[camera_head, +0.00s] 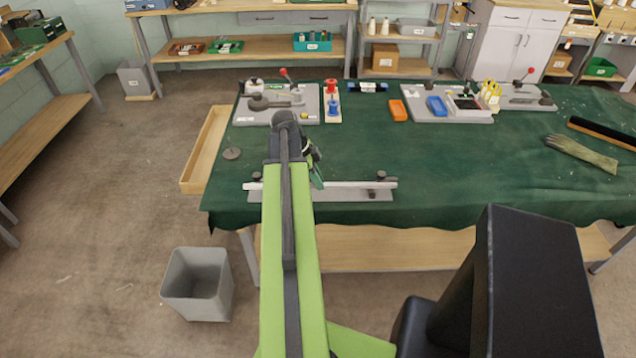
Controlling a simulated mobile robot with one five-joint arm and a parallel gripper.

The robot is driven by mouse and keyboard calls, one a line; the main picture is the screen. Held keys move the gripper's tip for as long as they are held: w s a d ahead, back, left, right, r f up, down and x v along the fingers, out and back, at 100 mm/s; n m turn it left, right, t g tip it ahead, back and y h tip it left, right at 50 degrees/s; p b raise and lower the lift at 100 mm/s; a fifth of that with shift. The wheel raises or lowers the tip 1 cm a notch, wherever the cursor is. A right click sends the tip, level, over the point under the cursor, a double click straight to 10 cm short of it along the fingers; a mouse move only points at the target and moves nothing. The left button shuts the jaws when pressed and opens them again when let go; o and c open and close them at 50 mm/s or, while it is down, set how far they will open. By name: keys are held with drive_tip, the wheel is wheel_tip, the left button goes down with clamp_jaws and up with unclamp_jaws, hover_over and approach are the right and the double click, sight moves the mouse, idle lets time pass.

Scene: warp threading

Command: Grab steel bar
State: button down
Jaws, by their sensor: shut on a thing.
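The steel bar (345,184) is a long, thin, light-coloured bar lying left to right near the front edge of the green-covered table (430,150). It lies over a flat grey plate (345,195) with dark knobs near its ends. My gripper (317,182) reaches down to the bar from above, just right of my green arm, and is shut on it near its middle. My arm hides part of the bar and most of the gripper, so the fingers show only in part.
Grey fixtures with red-knobbed levers (290,100) stand at the back left and right (520,95). Orange (398,110) and blue (436,106) trays lie between. A glove (582,153) lies at right. A grey bin (197,284) stands on the floor. The table's middle is clear.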

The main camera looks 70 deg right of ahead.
wheel_tip(320, 180, up, 2)
drive_tip(key=shift+r+p, duration=0.25)
drive_tip(key=shift+p, duration=0.55)
drive_tip(key=s+d+r+p, duration=0.1)
drive_tip(key=s+r+p, duration=0.5)
drive_tip(key=s, duration=0.5)
drive_tip(key=shift+s+d, duration=0.15)
drive_tip(key=shift+s, duration=0.2)
